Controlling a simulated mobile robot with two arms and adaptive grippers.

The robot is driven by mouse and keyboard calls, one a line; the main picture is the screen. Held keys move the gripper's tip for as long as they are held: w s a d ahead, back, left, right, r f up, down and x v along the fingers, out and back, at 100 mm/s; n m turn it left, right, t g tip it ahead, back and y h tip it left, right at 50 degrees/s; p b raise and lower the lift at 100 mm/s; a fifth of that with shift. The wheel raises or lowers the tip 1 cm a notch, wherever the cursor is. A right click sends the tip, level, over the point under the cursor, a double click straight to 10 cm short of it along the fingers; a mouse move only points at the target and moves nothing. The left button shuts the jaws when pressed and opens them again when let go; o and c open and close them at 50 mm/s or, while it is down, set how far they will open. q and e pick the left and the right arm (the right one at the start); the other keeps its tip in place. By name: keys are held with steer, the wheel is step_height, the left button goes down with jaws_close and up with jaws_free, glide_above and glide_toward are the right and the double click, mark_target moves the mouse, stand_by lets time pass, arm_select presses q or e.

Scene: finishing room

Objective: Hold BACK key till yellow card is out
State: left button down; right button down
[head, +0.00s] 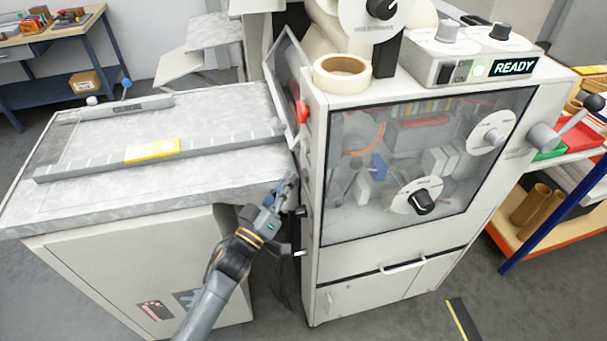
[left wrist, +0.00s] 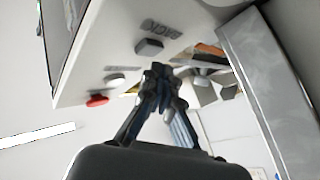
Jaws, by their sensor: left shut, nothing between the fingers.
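The yellow card (head: 152,150) lies flat on the grey feed table (head: 225,112), along its ruled guide bar, left of the machine. In the left wrist view a dark BACK key (left wrist: 149,47) sits on the machine's pale side panel, beside its printed label. My left gripper (head: 287,183) is shut and empty, close to the machine's left side. Its fingertips, also in the left wrist view (left wrist: 160,72), appear just short of the BACK key; I cannot tell whether they touch it. In the head view the key is not clearly visible. My right gripper is out of view.
The display (head: 513,66) on top reads READY. A tape roll (head: 342,73) stands on the machine. A narrow gap separates the table cabinet (head: 130,275) from the machine.

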arm_select(q)
steer(key=a, duration=0.2)
steer(key=s+a+p, duration=0.1)
steer(key=a, duration=0.1)
steer(key=shift+s+a, duration=0.15)
steer(key=shift+a, duration=0.25)
stand_by(0.4)
